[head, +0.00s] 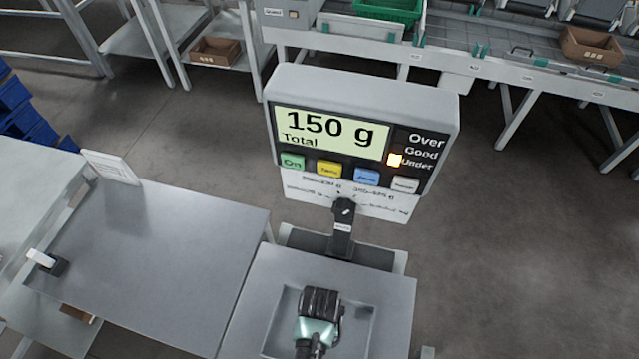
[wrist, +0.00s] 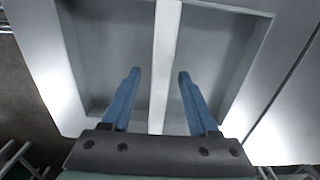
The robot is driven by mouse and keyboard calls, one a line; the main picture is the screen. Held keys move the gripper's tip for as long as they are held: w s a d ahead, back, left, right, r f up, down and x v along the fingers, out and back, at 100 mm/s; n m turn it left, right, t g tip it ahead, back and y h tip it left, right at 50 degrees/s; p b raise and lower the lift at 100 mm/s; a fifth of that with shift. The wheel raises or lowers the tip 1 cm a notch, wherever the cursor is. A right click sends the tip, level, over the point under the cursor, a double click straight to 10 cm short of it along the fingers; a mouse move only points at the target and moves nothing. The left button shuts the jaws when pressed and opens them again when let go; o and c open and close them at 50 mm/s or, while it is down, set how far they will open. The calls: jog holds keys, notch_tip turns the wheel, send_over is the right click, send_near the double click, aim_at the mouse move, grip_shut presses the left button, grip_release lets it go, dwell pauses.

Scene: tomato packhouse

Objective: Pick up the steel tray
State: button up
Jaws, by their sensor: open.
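The steel tray (head: 357,326) is a shallow grey tray on the weighing scale's platform at the bottom of the head view. My gripper (head: 318,303) is over it and hides much of its middle. In the wrist view the tray shows as a recess with a pale bar (wrist: 164,60) running across its middle. My gripper (wrist: 158,75) is open, with one blue finger on each side of the bar and a gap on both sides. I see no contact with the bar. The tray looks empty where it shows.
The scale's display (head: 332,133) stands behind the tray, reading 150 g Total, with an orange lamp by "Under". A bare steel table (head: 150,250) adjoins on the left, with a small white card (head: 110,167) at its back. A conveyor line (head: 480,65) runs behind; floor is clear on the right.

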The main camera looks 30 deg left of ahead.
grip_shut()
jog(key=shift+r, duration=0.1)
dwell(0.3)
